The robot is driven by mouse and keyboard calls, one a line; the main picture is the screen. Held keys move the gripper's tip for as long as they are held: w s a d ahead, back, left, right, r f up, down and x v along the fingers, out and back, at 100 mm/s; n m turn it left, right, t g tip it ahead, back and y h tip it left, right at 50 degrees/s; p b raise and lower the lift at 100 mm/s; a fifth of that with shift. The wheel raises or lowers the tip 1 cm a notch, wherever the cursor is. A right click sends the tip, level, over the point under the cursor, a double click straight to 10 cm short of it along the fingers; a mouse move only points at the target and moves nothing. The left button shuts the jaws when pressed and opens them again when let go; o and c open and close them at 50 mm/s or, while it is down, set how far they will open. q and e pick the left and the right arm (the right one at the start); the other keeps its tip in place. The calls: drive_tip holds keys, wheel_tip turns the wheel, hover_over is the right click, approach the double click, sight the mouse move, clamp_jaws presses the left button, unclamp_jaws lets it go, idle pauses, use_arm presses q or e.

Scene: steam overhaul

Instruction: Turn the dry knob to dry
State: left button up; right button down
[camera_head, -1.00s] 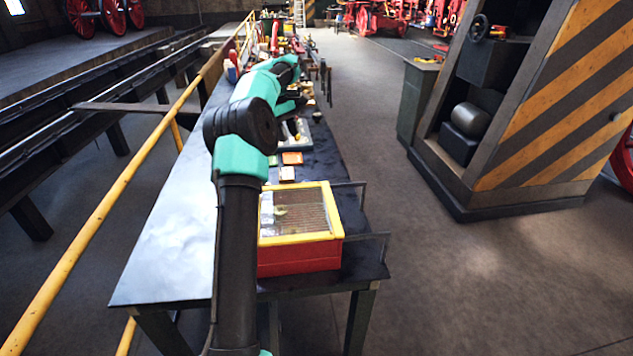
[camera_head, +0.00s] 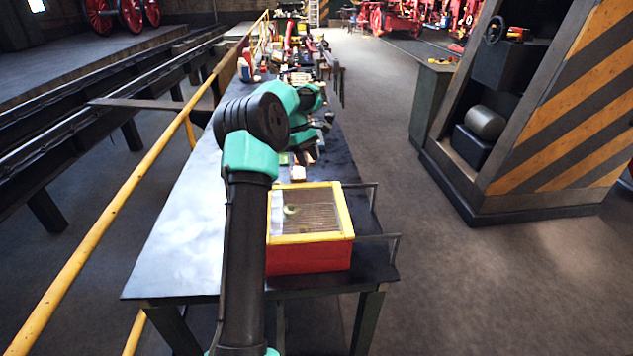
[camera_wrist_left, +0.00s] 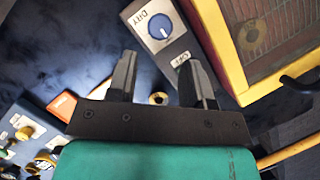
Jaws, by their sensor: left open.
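The blue dry knob (camera_wrist_left: 160,26) sits on a grey panel (camera_wrist_left: 180,48) at the top of the left wrist view. A label reading DRY is at its left, and another small label, too blurred to read surely, is below it at the right. A light mark shows on the knob's face. My left gripper (camera_wrist_left: 158,72) is open and empty, its fingers pointing towards the panel with a gap to the knob. In the head view the left gripper (camera_head: 325,122) is over the bench, and the arm hides the knob. My right gripper is not in view.
A red and yellow box with a clear lid (camera_head: 310,259) stands on the bench (camera_head: 180,255) close by the panel. In the wrist view its yellow frame (camera_wrist_left: 222,50) is right of the knob. A blue panel with several knobs (camera_wrist_left: 20,125) is at the lower left. A yellow rail (camera_head: 88,240) runs along the left.

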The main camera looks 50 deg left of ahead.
sight(317, 181)
use_arm(q)
drive_tip(key=x, duration=0.8)
drive_tip(key=shift+d+f, duration=0.15)
drive_tip(key=shift+f, duration=0.15)
drive_tip(key=c, duration=0.6)
